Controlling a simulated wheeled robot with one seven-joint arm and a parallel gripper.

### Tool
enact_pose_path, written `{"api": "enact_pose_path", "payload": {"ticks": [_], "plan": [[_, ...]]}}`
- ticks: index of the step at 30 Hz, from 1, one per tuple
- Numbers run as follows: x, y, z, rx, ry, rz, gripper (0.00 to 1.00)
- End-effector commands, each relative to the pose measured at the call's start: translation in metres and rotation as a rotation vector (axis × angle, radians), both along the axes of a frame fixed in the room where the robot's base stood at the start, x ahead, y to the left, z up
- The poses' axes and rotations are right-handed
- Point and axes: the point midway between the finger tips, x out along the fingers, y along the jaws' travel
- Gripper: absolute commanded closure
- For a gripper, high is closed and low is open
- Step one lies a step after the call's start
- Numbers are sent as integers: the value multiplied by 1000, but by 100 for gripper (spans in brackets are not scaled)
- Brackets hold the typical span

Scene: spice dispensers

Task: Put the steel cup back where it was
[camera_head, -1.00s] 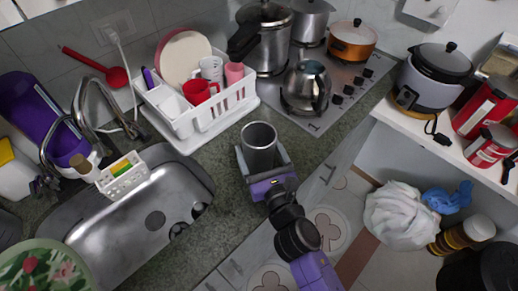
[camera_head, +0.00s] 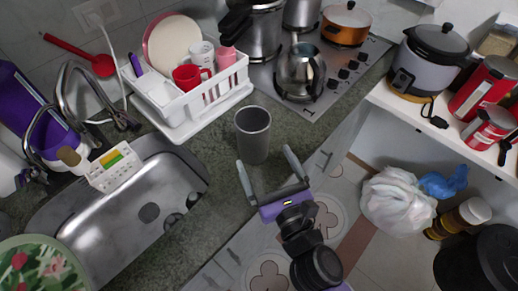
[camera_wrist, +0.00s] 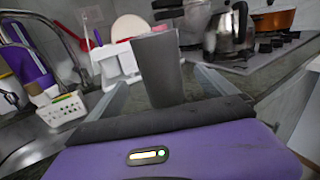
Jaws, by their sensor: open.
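The steel cup (camera_head: 253,134) stands upright on the dark counter, between the sink and the stove. It also shows in the wrist view (camera_wrist: 159,68), straight ahead beyond the fingers. My gripper (camera_head: 264,160) is open and empty, its two fingers apart and pointing toward the cup. The fingertips are close to the near side of the cup, and the cup is clear of the gripper's palm. In the wrist view the gripper (camera_wrist: 160,88) has one finger on each side of the cup's line. Whether a fingertip touches the cup, I cannot tell.
A white dish rack (camera_head: 190,107) with plate and mugs stands behind left of the cup. A steel kettle (camera_head: 299,72) sits on the stove (camera_head: 345,75) behind right. The sink (camera_head: 110,230) lies left. The counter (camera_head: 225,185) around the cup is bare.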

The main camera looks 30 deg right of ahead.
Motion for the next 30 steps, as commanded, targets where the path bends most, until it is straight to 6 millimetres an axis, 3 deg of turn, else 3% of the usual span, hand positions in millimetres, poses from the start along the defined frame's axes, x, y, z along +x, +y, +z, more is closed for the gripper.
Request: {"api": "enact_pose_path", "payload": {"ticks": [7, 20, 23, 25, 30], "plan": [[-26, 4, -2, 1, 0, 0, 4], [-34, 5, -1, 36, 0, 3, 4], [-47, 9, -7, 190, 1, 12, 4], [-63, 13, -12, 383, 1, 21, 4], [-113, 20, -22, 1007, -3, 9, 4]]}}
